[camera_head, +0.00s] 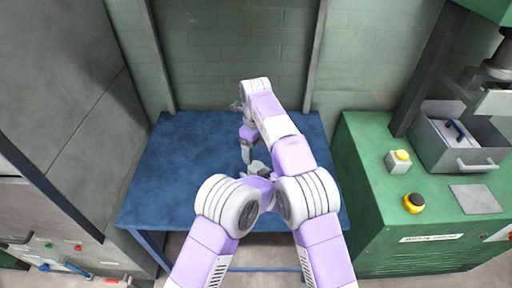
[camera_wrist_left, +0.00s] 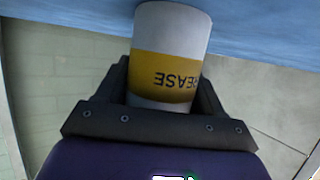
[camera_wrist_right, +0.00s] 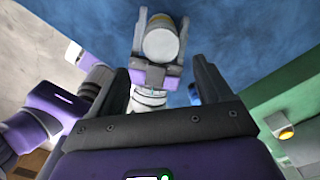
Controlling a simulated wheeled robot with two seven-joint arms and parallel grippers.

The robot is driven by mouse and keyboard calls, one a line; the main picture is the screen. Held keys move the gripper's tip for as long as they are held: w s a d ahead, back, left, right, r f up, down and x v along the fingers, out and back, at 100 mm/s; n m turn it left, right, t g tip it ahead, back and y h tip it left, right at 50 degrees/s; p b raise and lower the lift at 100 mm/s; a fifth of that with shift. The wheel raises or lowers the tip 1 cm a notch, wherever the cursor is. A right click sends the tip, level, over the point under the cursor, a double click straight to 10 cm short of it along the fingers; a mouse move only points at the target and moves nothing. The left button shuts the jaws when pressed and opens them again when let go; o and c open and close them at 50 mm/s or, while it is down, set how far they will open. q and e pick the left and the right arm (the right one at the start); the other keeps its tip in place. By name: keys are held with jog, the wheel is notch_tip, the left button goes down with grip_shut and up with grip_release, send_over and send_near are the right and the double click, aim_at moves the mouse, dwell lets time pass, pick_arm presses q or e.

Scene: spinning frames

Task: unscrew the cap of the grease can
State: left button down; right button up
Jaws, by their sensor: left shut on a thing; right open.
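The grease can (camera_wrist_left: 172,30) is white with a yellow band; its lettering reads upside down in the left wrist view. My left gripper (camera_wrist_left: 163,76) is shut on it, one finger on each side. In the right wrist view the can's pale round end (camera_wrist_right: 161,44) faces the camera, with a yellowish rim around it. I cannot tell the cap's edge from the can there. My right gripper (camera_wrist_right: 159,64) is open and empty, its fingers apart with the can's end beyond them. In the head view my right gripper (camera_head: 247,155) points down over the table; my arms mostly hide the can.
The blue table (camera_head: 165,185) is bare around my arms. A green machine bench (camera_head: 365,190) stands at the right with buttons and a grey bin (camera_head: 450,150). Grey cabinets (camera_head: 50,80) stand at the left, and a wall is behind the table.

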aim_at(256, 166)
jog(key=shift+r+m, duration=0.15)
jog(key=shift+m, duration=0.65)
jog(key=shift+f, duration=4)
jog(key=c, duration=0.9)
jog(key=o, duration=1)
jog(key=shift+c, duration=0.2)
